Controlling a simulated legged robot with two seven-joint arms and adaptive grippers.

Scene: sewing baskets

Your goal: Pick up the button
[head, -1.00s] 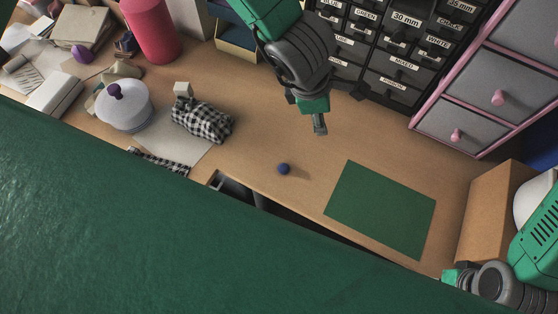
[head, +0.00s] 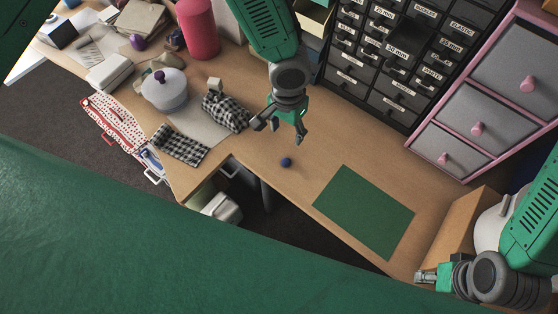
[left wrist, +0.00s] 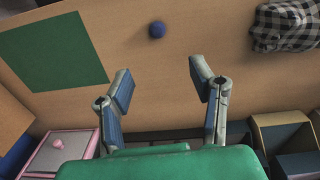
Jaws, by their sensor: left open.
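The button (head: 286,162) is a small, round, dark blue piece on the brown tabletop, between the checked cloth and the green mat. In the left wrist view the button (left wrist: 157,29) lies beyond the fingertips, roughly in line with the gap between them. My left gripper (head: 280,132) is open and empty, just behind the button in the head view, with its fingers spread. Those fingers (left wrist: 160,85) also show apart in the left wrist view. My right gripper (head: 424,276) is at the lower right, away from the button; its finger opening is unclear.
A green mat (head: 364,211) lies right of the button. A black-and-white checked cloth (head: 226,112) and a white lidded pot (head: 164,90) are to the left. A labelled drawer cabinet (head: 395,60) and a pink-framed drawer unit (head: 488,85) stand behind. The table's front edge is near the button.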

